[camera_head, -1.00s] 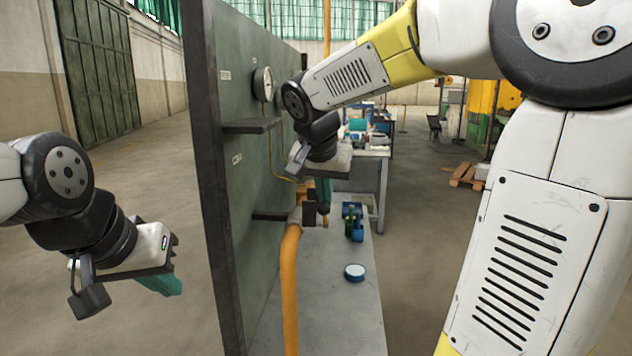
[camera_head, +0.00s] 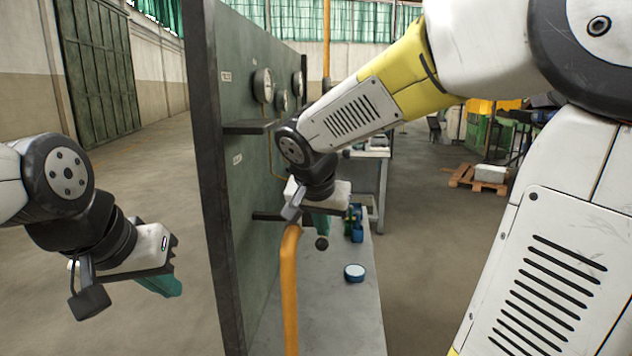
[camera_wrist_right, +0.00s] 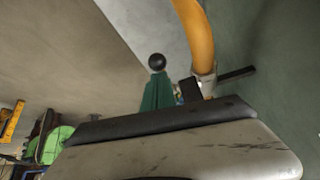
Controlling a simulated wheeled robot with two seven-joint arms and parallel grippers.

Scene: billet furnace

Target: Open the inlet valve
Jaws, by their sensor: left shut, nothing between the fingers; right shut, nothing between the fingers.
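The inlet line is an orange pipe (camera_head: 290,285) that rises in front of the dark green panel (camera_head: 245,190). In the right wrist view the pipe (camera_wrist_right: 197,35) ends at a pale fitting (camera_wrist_right: 207,82) with dark parts beside it. A black ball knob (camera_head: 321,243) shows just below my right gripper (camera_head: 320,228). In the wrist view the knob (camera_wrist_right: 156,61) is at the tips of the green fingers; I cannot tell whether they touch. The right fingers are shut and empty. My left gripper (camera_head: 162,287) is shut and empty, left of the panel.
Gauges (camera_head: 263,86) and a dark shelf (camera_head: 250,126) are on the panel. A pallet (camera_head: 478,180) lies on the floor at the right.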

